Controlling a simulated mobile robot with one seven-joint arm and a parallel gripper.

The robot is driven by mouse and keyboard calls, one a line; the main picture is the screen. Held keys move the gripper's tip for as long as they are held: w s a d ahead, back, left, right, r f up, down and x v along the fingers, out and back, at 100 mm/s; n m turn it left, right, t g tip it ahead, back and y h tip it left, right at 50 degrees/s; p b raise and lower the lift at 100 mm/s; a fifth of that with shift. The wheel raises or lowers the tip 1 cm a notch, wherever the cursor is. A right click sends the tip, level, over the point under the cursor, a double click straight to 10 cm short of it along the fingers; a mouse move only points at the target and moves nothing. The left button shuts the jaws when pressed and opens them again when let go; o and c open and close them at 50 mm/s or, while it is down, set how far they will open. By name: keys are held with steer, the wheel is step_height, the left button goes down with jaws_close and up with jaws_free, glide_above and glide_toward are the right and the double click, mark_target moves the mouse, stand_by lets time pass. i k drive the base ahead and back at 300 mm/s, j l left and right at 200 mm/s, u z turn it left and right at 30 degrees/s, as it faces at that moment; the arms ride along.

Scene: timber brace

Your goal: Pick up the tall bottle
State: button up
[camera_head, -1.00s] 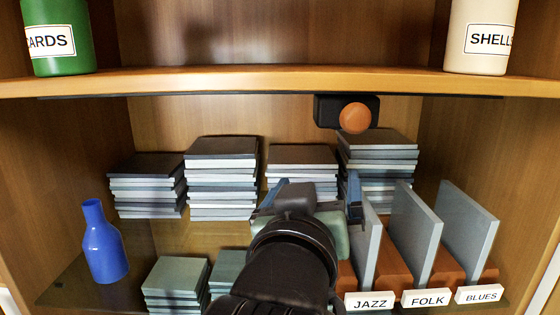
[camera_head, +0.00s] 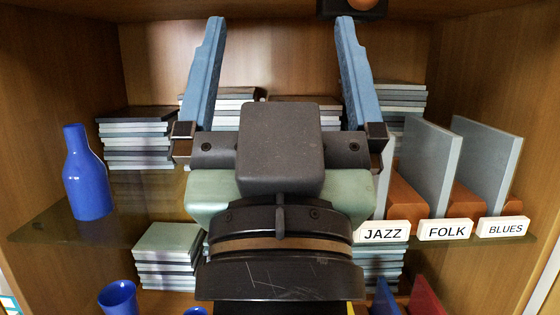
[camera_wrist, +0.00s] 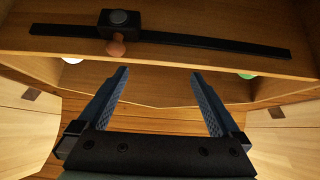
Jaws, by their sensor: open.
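The tall bottle (camera_head: 86,176) is blue with a narrow neck and stands upright at the left of the glass shelf in the head view. My gripper (camera_head: 276,75) is in the middle of that view, to the right of the bottle and apart from it. Its two blue fingers are spread wide and point up, with nothing between them. In the wrist view my gripper (camera_wrist: 159,80) is also open and empty, facing the underside of a wooden shelf. The bottle does not show in the wrist view.
Stacks of thin cases (camera_head: 138,138) stand behind and beside my gripper. Upright cases in orange holders stand at right behind JAZZ, FOLK and BLUES labels (camera_head: 447,230). Blue cups (camera_head: 118,298) are below. A black rail with a knob (camera_wrist: 116,44) is fixed under the shelf above.

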mark_target(85, 177)
steer(key=j+u, duration=0.15)
steer(key=u, duration=0.25)
steer(key=i+j+u, duration=0.15)
steer(key=u, duration=0.2)
steer(key=i+j+u, duration=0.1)
steer(key=u, duration=0.3)
